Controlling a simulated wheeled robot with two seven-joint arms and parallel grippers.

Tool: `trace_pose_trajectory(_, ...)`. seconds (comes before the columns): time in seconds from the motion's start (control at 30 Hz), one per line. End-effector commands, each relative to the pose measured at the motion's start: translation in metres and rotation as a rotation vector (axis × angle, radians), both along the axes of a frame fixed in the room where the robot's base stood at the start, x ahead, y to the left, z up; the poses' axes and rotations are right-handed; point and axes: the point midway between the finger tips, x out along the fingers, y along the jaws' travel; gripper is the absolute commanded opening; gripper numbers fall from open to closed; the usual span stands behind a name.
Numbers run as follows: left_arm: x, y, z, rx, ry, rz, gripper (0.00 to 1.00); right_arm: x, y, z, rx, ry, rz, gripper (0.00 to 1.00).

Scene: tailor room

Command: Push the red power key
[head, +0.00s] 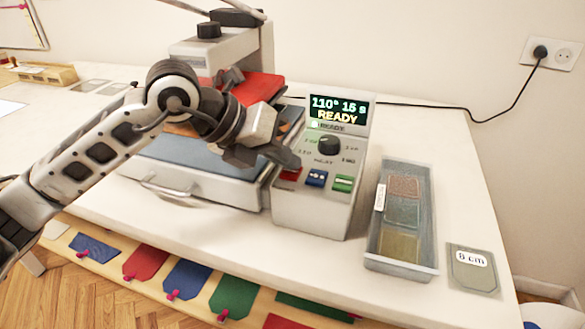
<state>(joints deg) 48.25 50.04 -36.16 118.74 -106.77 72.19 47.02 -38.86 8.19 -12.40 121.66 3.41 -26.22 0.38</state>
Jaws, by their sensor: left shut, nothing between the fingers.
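The red power key (291,175) is the leftmost of three keys on the sloped front of the grey control box (312,212). A blue key (316,178) and a green key (343,184) sit to its right. The box's screen (338,108) reads "110° 15 s READY". My left gripper (293,164) is shut and empty, with its tips right at the red key and covering part of it. I cannot tell whether the tips touch the key. My right gripper is not in view.
A press machine (222,50) with a blue-topped base stands left of the box, behind my left arm. A clear tray (372,255) with coloured patches lies to the right, beside an "8 cm" card (474,270). A black cable (440,108) runs to a wall socket (550,54).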

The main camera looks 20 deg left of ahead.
Motion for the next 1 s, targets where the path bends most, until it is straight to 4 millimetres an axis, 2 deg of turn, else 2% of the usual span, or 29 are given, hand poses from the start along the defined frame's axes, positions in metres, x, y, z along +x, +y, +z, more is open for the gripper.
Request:
trace_pose_trajectory(0.23,0.0,0.0,-0.002,0.0,0.001,-0.001,0.0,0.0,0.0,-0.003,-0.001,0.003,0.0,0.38)
trace_pose_trajectory(0.53,0.0,0.0,0.009,0.0,0.0,0.0,0.0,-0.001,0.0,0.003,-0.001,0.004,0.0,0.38)
trace_pose_trajectory(0.83,0.0,0.0,0.01,0.0,0.0,0.0,0.0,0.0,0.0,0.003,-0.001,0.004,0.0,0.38)
trace_pose_trajectory(1.0,0.0,0.0,0.02,0.0,-0.001,0.001,0.0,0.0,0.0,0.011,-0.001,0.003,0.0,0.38)
